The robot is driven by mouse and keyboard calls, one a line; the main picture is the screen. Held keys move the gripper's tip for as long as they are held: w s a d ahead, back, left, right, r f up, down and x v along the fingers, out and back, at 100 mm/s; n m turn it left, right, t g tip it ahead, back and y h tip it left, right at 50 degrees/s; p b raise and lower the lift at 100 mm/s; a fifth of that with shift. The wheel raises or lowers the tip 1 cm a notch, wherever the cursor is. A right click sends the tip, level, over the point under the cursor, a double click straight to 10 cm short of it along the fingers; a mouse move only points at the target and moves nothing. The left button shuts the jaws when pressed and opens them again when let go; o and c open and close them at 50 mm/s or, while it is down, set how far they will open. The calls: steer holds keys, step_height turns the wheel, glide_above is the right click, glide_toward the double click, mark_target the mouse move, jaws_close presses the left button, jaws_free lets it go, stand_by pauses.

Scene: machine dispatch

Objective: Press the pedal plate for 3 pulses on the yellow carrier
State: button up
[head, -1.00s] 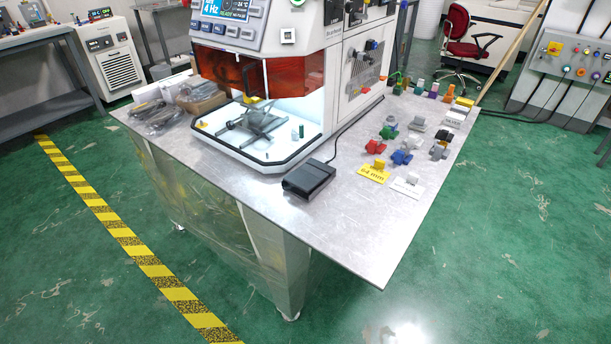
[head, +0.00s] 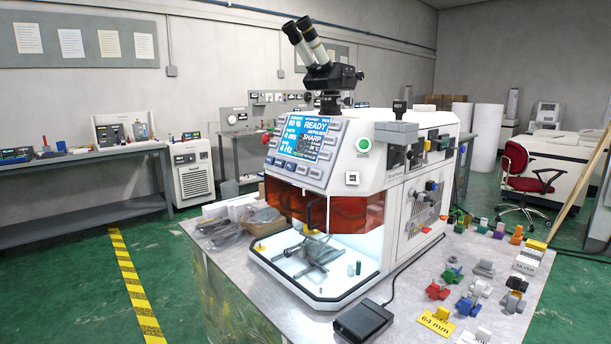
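The black pedal plate (head: 363,321) lies on the metal table at the machine's front right corner, with a cable running back along the machine. The white machine (head: 360,165) has a lit blue screen (head: 306,136) reading READY, 60 % and 4 Hz. Its orange shield (head: 340,212) hangs over a bright work bay holding a grey fixture (head: 313,254) and small green pieces. My gripper is not in view.
Several small coloured parts (head: 466,305) and label cards crowd the table's right side. Bagged items (head: 222,228) lie left of the machine. A red chair (head: 522,170) stands behind at right. Yellow-striped floor (head: 135,290) is clear at left.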

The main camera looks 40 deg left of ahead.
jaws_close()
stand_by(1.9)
